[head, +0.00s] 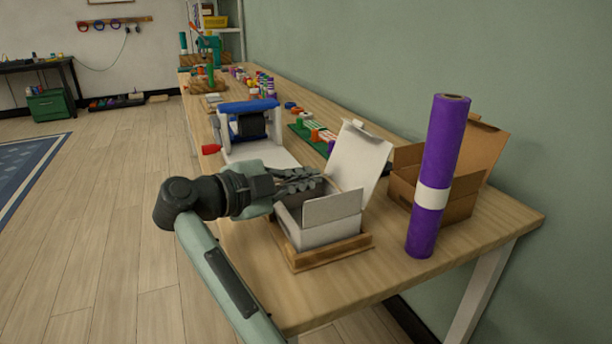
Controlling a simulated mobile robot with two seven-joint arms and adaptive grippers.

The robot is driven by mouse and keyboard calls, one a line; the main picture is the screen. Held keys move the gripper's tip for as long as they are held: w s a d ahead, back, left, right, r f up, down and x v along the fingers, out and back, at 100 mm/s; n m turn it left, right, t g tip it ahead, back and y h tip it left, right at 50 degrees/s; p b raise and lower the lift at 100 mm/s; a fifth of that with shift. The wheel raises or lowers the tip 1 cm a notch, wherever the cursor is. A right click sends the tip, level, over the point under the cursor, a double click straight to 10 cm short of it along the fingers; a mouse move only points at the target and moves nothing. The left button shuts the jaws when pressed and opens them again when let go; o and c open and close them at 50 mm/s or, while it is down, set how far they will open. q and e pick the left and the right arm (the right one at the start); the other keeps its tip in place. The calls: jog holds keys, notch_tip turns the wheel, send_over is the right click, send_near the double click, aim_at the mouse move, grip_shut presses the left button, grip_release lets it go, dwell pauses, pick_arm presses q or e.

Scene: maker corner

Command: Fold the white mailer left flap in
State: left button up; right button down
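The white mailer (331,231) stands open in a wooden frame (330,254) near the front of the bench. Its tall lid (358,160) is raised and leans back. A smaller flap (333,207) stands up at the near side.
A purple roll with a white band (438,180) stands upright right of the mailer. Behind it is an open brown box (461,206). A blue and white device (249,123) stands beyond my gripper. The bench's near right corner (490,226) is clear.

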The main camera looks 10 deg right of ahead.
jog(key=shift+s+f+m+t, duration=0.2)
jog(key=shift+f+m+t, duration=0.2)
jog(key=shift+m, duration=0.2)
jog(key=shift+r, duration=0.1)
jog(key=c, duration=2.3)
grip_release()
jog(key=o, duration=0.5)
